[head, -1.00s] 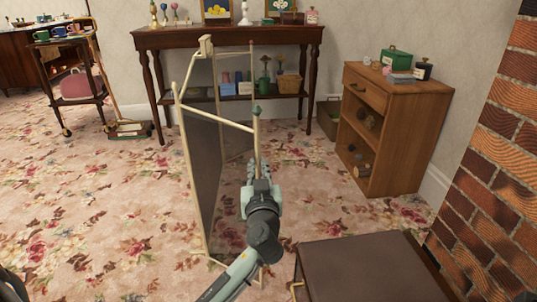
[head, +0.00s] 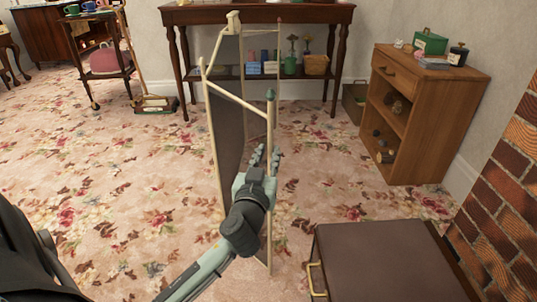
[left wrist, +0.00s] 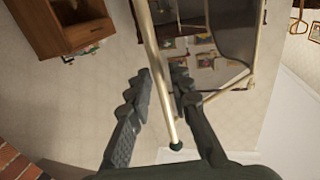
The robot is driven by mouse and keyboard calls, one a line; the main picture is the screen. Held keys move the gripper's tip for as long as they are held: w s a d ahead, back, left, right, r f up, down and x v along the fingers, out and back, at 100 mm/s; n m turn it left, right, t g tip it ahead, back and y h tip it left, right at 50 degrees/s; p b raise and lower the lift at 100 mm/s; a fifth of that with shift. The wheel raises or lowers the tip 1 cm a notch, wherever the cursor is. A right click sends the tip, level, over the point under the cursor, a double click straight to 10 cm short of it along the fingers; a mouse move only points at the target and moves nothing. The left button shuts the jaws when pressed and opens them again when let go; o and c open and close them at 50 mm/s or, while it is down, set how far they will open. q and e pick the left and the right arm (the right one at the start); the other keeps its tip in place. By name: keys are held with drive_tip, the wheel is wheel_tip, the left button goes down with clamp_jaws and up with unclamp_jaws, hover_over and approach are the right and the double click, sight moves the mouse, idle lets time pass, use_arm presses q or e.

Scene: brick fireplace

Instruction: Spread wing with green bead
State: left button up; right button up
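A folding screen with cream rails and dark see-through panels (head: 228,125) stands on the carpet in the head view. Its near wing has a slanting top rail (head: 236,94) ending at a thin upright post topped by a green bead (head: 270,95). In the left wrist view the bead (left wrist: 176,146) is near the bottom and the cream post (left wrist: 160,85) runs between my fingers. My left gripper (head: 266,156) is at this post below the bead. Its fingers, also in the left wrist view (left wrist: 160,80), are apart on either side of the post, with a gap visible. My right gripper is out of view.
A brown-topped stool or box (head: 375,260) with a brass handle is close on the right. A wooden cabinet (head: 440,100) stands beyond it by the brick fireplace (head: 505,180). A dark console table (head: 330,16) is behind the screen. Carpet at left is open.

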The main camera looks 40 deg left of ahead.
use_arm(q)
drive_tip(key=shift+o, duration=0.7)
drive_tip(key=shift+s+d, duration=0.15)
drive_tip(key=shift+s, duration=0.05)
drive_tip(key=v, duration=1.1)
drive_tip(key=shift+s, duration=0.3)
